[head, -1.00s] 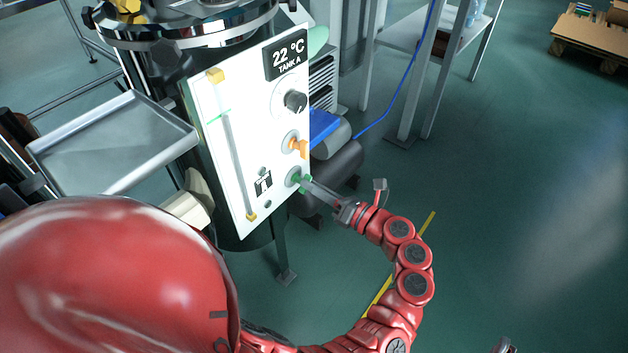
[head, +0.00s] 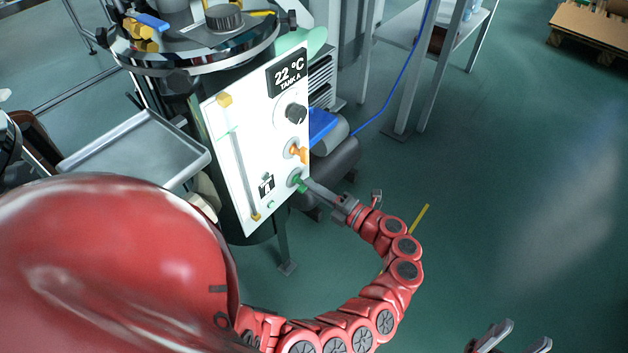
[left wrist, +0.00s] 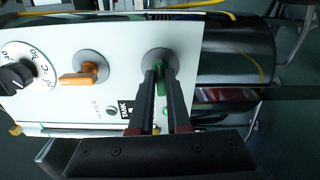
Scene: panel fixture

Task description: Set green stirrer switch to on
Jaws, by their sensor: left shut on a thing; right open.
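The green stirrer switch (head: 297,181) sits low on the white panel (head: 243,110), near its right edge. My left gripper (head: 306,187) is shut on it, reaching in from the lower right. In the left wrist view the green handle (left wrist: 161,73) shows between the two dark fingers of my left gripper (left wrist: 159,78). The fingers cover part of the handle, and its on or off setting cannot be told. My right gripper (head: 516,338) is open and empty at the bottom right, over the floor.
An orange handle (head: 298,152) and a black dial (head: 296,112) sit above the green switch. A small dark label (head: 266,185) is left of it. A metal tray (head: 138,150) stands left of the tank.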

